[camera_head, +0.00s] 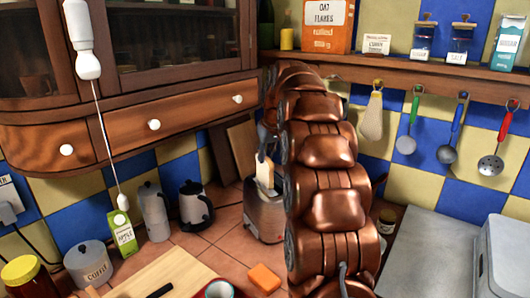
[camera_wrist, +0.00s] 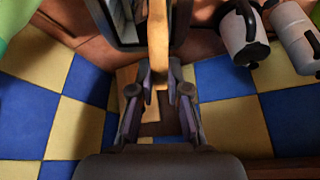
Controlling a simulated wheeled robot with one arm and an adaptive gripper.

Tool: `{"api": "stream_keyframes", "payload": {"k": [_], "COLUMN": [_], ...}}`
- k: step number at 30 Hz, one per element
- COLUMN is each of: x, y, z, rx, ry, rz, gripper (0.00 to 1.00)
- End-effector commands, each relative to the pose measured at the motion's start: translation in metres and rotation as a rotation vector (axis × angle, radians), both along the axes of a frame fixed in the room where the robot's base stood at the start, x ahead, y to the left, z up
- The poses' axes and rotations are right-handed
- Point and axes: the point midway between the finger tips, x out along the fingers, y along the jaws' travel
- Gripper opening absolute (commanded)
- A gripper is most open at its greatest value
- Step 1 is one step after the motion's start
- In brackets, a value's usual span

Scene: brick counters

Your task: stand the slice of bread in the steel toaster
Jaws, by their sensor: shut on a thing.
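The steel toaster (camera_head: 262,216) stands on the tiled counter, partly hidden behind my arm. Its top also shows at the upper edge of the wrist view (camera_wrist: 126,24). The slice of bread (camera_head: 264,174) is upright above the toaster, its lower end at the toaster's top; I cannot tell how far it is in a slot. In the wrist view the bread (camera_wrist: 158,38) shows edge-on. My gripper (camera_wrist: 160,86) is shut on the near end of the slice. In the head view my gripper (camera_head: 265,150) is mostly hidden by my arm.
Wooden boards (camera_head: 241,148) lean on the wall behind the toaster. An orange sponge (camera_head: 264,278) lies in front. Utensils hang on the right wall; a grey worktop (camera_head: 430,250) lies below.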

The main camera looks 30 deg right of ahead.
Motion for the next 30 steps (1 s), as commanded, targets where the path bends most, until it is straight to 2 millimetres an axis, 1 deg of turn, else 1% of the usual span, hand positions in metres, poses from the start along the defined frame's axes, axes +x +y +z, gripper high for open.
{"api": "stream_keyframes", "payload": {"k": [1,19,24,30], "x": [0.0,0.0,0.0,0.0], "y": [0.0,0.0,0.0,0.0], "z": [-0.005,-0.043,-0.05,-0.052], "rx": [0.0,0.0,0.0,-0.001], "ry": [0.001,0.0,-0.001,-0.001], "rz": [0.0,0.0,0.001,0.001], "gripper": [0.0,0.0,0.0,0.0]}}
